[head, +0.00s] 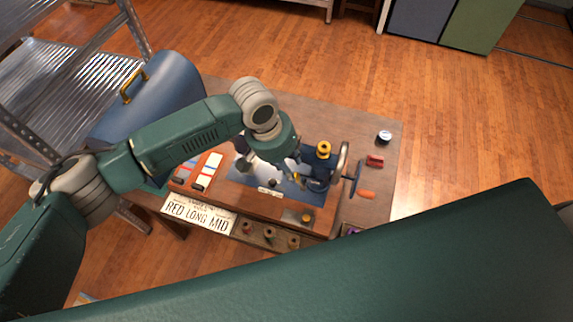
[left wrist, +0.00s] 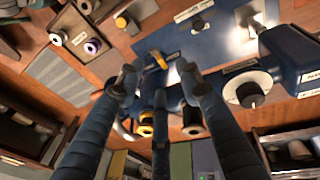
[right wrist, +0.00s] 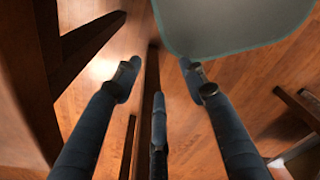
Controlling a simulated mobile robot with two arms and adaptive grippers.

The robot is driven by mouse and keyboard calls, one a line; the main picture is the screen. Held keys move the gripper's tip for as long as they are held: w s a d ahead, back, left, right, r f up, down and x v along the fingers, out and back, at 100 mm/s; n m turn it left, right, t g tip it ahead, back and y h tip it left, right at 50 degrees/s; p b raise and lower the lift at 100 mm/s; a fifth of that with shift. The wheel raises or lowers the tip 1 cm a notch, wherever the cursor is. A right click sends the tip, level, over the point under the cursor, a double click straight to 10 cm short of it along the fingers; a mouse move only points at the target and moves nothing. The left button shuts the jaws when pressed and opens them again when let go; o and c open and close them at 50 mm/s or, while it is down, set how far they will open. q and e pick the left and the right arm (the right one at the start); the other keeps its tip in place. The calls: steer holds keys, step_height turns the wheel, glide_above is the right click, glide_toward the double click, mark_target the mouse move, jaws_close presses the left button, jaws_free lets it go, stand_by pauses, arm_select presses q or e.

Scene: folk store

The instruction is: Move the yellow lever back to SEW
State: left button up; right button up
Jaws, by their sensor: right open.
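The blue sewing machine (head: 316,184) stands on the wooden table (head: 372,205), partly hidden behind my left arm. A small yellow lever (left wrist: 160,61) shows in the left wrist view, just beyond and between my left fingertips. No SEW lettering is readable. My left gripper (left wrist: 159,80) is open and appears empty, its fingers spread over the machine; I cannot tell whether they touch the lever. My right gripper (right wrist: 160,75) is open and empty over bare floor, and is out of the head view.
A sign reading RED LONG MID (head: 198,214) lies at the table's front. A tray of spools (head: 266,235) is beside it. A blue case (head: 170,88) stands at left. The handwheel (head: 354,180), a red spool (head: 374,161) and a small tin (head: 384,137) are at right.

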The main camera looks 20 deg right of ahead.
mark_target(295, 176)
arm_select(q)
steer(key=shift+b+x, duration=1.95)
steer(key=shift+x, duration=1.05)
arm_select(e)
steer(key=f, duration=0.2)
steer(key=d+f, duration=0.1)
steer(key=f, duration=0.1)
steer(key=shift+d+f, duration=0.1)
steer(key=shift+f, duration=0.15)
arm_select(q)
steer(key=shift+d+f, duration=0.1)
steer(key=shift+f, duration=0.25)
arm_select(e)
steer(key=shift+r, duration=0.1)
steer(key=shift+a, duration=0.25)
